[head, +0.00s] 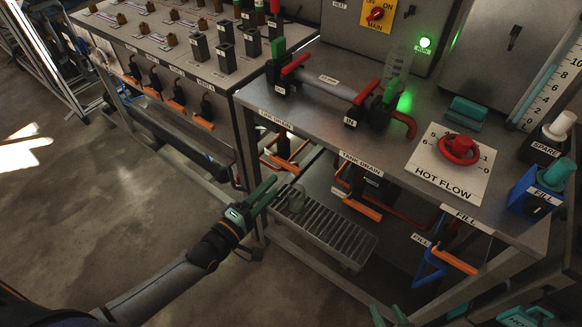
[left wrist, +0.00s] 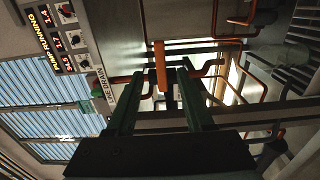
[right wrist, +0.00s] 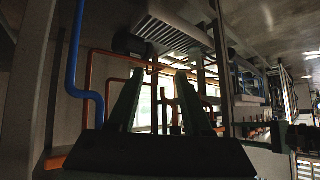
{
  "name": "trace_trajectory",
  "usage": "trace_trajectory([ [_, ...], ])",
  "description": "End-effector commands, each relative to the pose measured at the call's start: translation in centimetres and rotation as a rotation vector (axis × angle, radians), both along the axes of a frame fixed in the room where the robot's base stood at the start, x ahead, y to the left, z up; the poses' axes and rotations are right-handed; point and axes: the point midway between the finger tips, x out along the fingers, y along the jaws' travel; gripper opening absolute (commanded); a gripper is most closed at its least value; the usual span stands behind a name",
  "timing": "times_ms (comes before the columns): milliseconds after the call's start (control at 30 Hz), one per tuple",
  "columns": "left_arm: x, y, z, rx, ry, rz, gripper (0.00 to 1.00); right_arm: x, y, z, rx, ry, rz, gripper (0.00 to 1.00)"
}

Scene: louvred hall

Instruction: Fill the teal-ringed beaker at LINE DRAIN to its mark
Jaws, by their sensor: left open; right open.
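The LINE DRAIN label (head: 275,120) is on the bench's front edge, with an orange handle (head: 285,163) below it. A small translucent, greenish vessel (head: 296,199) stands at the left end of the slotted grate (head: 345,238). It looks like the beaker; its ring, mark and fill level cannot be made out. My left gripper (head: 273,191) is open, just left of the vessel. In the left wrist view an orange handle (left wrist: 160,65) shows between its fingertips; contact cannot be told. My right gripper (head: 389,313) is open and empty at the bottom edge.
TANK DRAIN (head: 361,163) has its own orange handle (head: 362,208) to the right. A blue pipe with an orange FILL handle (head: 455,259) stands further right. A red HOT FLOW knob (head: 459,149) and a lit green lamp (head: 425,42) are above. Floor is free at left.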

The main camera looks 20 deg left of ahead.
Motion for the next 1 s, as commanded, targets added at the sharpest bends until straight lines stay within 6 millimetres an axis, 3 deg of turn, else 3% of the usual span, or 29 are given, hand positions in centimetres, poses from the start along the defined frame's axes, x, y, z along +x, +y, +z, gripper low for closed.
trace_trajectory([
  [500, 6.4, -2.4, -0.2, 0.0, -0.002, 0.0, 0.53, 1.0, 0.9, -1.5, 0.008, -0.013, 0.023, 0.5],
  [1000, 7.0, -2.6, 0.0, 0.004, 0.001, -0.001, 0.53, 0.3, 0.7, -1.6, 0.006, -0.006, 0.022, 0.5],
])
